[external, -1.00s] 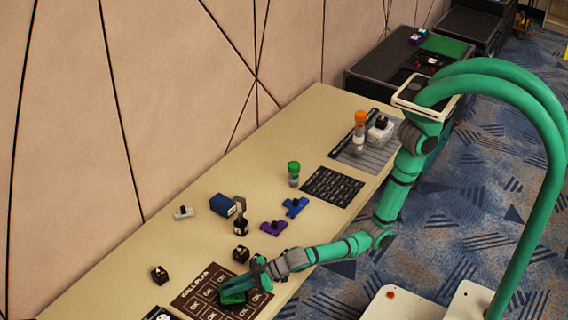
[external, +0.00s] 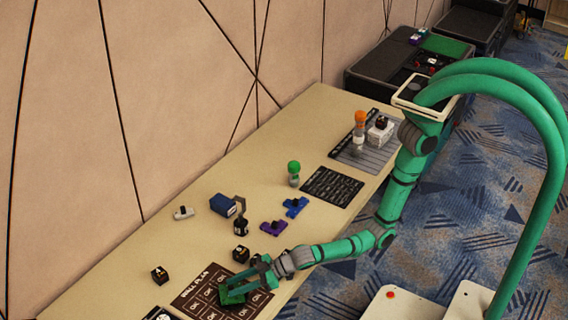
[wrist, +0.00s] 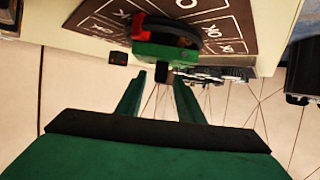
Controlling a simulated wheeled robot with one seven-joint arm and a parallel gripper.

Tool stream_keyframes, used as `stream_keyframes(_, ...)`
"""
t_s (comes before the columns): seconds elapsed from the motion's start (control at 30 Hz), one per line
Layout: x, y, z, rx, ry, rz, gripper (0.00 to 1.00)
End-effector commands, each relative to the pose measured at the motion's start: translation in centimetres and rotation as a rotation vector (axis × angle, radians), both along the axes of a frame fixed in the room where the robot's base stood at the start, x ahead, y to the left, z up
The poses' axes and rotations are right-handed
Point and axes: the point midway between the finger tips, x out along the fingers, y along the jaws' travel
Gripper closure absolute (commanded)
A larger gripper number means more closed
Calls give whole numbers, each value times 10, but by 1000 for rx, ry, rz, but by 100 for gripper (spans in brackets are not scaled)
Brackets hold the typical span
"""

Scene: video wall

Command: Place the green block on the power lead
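My gripper (external: 246,284) is low over the dark plan mat, at its right part. In the wrist view its two green fingers (wrist: 160,78) stand apart, with a gap between the tips. A green block (wrist: 155,50) lies just beyond the fingertips, on or close over the mat. A small black piece shows between the tips; I cannot tell whether the fingers touch it. In the external view the block (external: 232,297) is partly covered by the fingers. A dark rounded shape with a red part sits against the block in the wrist view. I cannot surely identify the power lead.
The plan mat (external: 189,300) lies at the near table end. Dark cubes (external: 160,275) stand around it. A blue box (external: 223,205), a blue block (external: 295,207) and a purple block (external: 273,228) are farther along. The table's left strip is mostly clear.

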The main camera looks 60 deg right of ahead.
Motion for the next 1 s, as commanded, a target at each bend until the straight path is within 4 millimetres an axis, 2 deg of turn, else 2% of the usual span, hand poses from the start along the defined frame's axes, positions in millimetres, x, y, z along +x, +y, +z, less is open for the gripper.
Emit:
stream_keyframes(0.3,-42,-42,24,1,1,2,66)
stream_keyframes(0.5,-59,-59,34,0,0,0,66)
stream_keyframes(1.0,-65,-65,38,-1,1,0,66)
